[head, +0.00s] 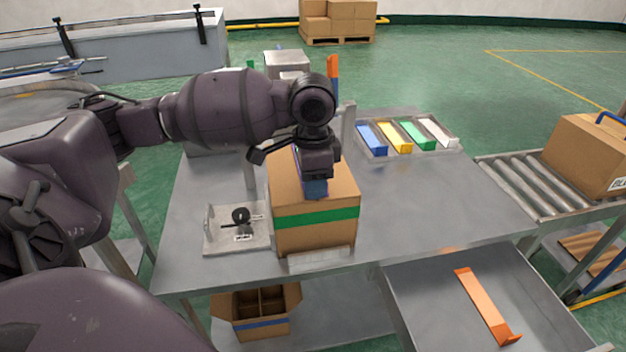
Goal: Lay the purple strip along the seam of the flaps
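The cardboard box (314,239) stands on the grey table with its top flaps closed and a green band around its side. My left gripper (316,181) points down over the middle of the box top. The purple strip (316,189) is right under it, running front to back along the middle of the top. Its near end shows below the gripper and a thin edge shows behind. The gripper appears shut on the strip, though its fingers are mostly hidden. The seam is covered, and I cannot tell whether the strip touches the flaps. My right gripper is not in view.
A tray (455,143) with blue, yellow, green and white strips stands at the back right. A small plate (215,238) with a black part lies left of the box. An orange strip (483,306) lies in the lower bin. The table right of the box is clear.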

